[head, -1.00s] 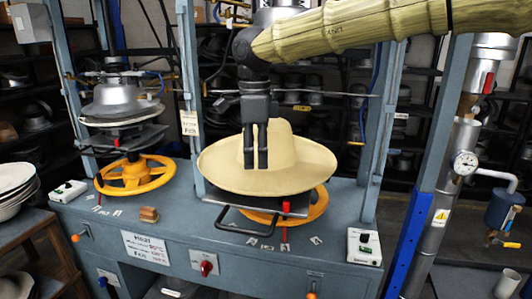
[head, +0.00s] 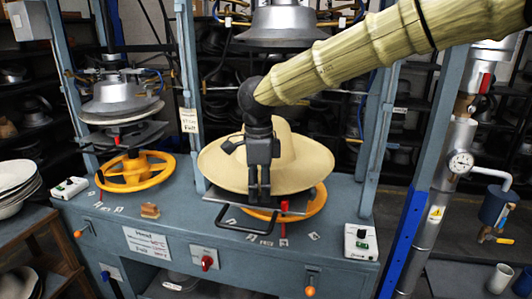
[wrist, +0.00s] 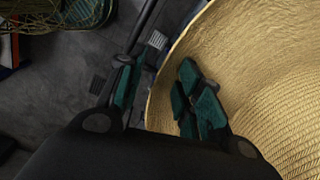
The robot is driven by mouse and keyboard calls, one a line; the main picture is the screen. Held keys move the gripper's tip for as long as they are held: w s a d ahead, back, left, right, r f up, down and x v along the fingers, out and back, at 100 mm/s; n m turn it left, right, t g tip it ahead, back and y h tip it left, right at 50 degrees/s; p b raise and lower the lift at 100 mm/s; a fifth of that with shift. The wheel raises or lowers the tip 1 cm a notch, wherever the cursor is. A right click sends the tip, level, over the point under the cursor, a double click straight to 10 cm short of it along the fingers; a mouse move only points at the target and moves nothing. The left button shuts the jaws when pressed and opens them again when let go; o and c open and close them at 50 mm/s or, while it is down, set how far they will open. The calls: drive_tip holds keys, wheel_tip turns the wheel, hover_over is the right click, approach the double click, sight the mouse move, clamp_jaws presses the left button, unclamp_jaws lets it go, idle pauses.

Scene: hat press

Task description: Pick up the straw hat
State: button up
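The straw hat (head: 308,160) is pale tan with a wide brim and a rounded crown. It sits upright on the right-hand press, above a yellow handwheel. My gripper (head: 259,198) points down at the front of the brim and covers part of the hat. In the wrist view my gripper (wrist: 160,88) is open, its dark teal fingers apart. One finger overlaps the woven straw hat (wrist: 260,85), and the other is outside the brim edge, which runs between them. I cannot tell whether either finger touches the straw.
A yellow handwheel (head: 316,207) and a black bar handle (head: 232,228) are low at the press. A control box (head: 361,241) is at right. Blue-grey posts (head: 375,125) flank the hat. A metal press head (head: 288,22) hangs above. A second press with a yellow handwheel (head: 135,172) is at left.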

clamp_jaws()
drive_tip(key=shift+r, duration=0.1)
